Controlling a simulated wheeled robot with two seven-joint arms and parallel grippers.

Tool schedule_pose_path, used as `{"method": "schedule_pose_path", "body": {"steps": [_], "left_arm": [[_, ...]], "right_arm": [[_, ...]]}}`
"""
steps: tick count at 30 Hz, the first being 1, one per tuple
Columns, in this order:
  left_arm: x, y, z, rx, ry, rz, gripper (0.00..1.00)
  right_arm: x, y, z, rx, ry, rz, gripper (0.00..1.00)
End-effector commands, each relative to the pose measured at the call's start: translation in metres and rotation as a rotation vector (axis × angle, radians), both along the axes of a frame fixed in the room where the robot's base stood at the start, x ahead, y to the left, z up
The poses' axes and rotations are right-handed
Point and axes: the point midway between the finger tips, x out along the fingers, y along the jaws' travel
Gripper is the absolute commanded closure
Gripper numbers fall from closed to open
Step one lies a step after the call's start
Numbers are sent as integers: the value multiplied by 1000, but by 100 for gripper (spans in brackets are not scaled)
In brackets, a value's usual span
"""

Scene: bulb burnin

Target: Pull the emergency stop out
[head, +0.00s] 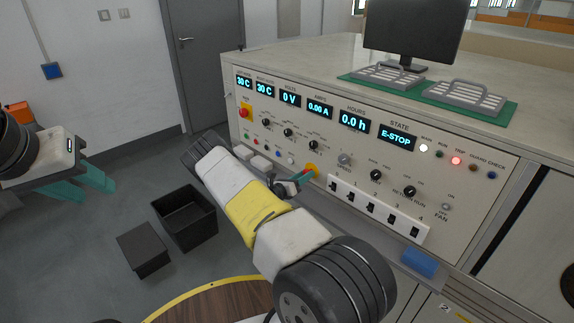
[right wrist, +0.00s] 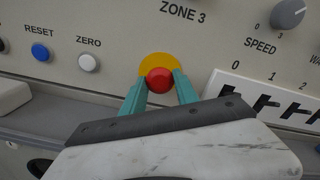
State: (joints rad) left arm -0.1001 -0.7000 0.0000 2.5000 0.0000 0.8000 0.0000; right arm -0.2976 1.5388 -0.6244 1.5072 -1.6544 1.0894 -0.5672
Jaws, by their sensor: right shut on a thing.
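The emergency stop is a red mushroom button (right wrist: 160,80) on a round yellow plate (right wrist: 150,62) on the panel front, below the ZONE 3 label. My right gripper (right wrist: 160,88) has its teal fingers on both sides of the red button and is shut on it. In the head view the yellow plate (head: 313,169) shows just beyond the right fingertips (head: 303,178); the button itself is mostly hidden there. The state display (head: 397,137) reads E-STOP. My left gripper (head: 85,187) is open and empty above the floor at the far left.
Dark bins (head: 188,215) stand on the floor.

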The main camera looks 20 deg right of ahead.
Motion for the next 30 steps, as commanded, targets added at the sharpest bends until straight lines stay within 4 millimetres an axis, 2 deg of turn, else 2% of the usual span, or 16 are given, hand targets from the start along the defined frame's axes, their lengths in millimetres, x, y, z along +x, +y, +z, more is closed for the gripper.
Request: {"method": "schedule_pose_path", "body": {"steps": [3,4,7,18,30], "left_arm": [[0,0,0,0,0,0,64],[0,0,0,0,0,0,64],[0,0,0,0,0,0,64],[0,0,0,0,0,0,64],[0,0,0,0,0,0,64]], "right_arm": [[0,3,-1,2,1,1,100],[0,3,-1,2,1,1,60],[0,2,-1,2,1,1,42],[-2,5,-1,2,1,1,42],[-25,63,-1,1,1,3,42]]}}
